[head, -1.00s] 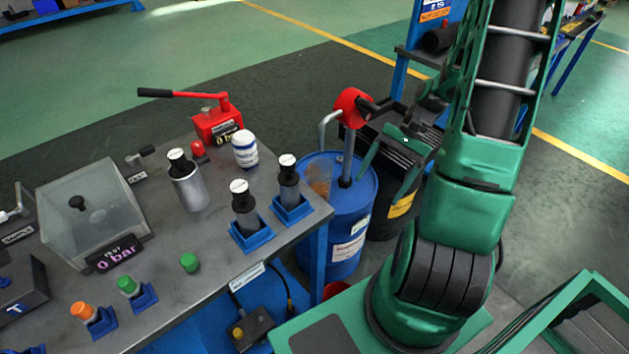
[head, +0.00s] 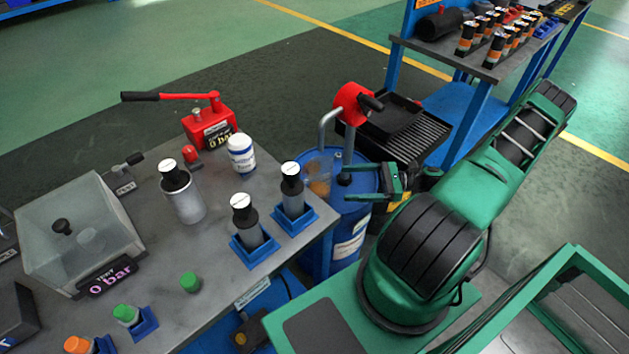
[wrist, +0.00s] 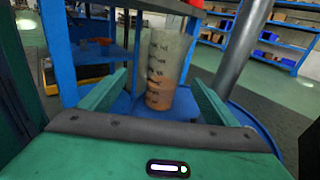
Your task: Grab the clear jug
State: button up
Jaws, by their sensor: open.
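The clear jug (head: 319,172) stands upright on top of the blue drum (head: 351,222), just left of the pump's grey column. In the wrist view the jug (wrist: 166,62) shows dark scale marks and orange liquid in its lower part. My gripper (head: 354,184) is open and level, pointing left at the jug from the right side of the drum. In the wrist view the jug appears centred between the two green fingers, a little beyond their tips. Contact is not visible.
The red-headed drum pump (head: 352,104) rises right beside the jug. The grey bench (head: 215,255) with vials, a white bottle and a red hand pump (head: 209,124) is close on the left. A black grated tray (head: 410,130) lies behind the drum.

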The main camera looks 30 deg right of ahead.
aim_at(319, 180)
jog(key=shift+m+t, duration=0.4)
jog(key=shift+t, duration=0.1)
jog(key=x, duration=1.1)
jog(key=shift+w+d+f, duration=0.15)
jog(key=shift+w+d, duration=0.1)
jog(key=shift+w, duration=0.05)
jog(key=c, duration=1.4)
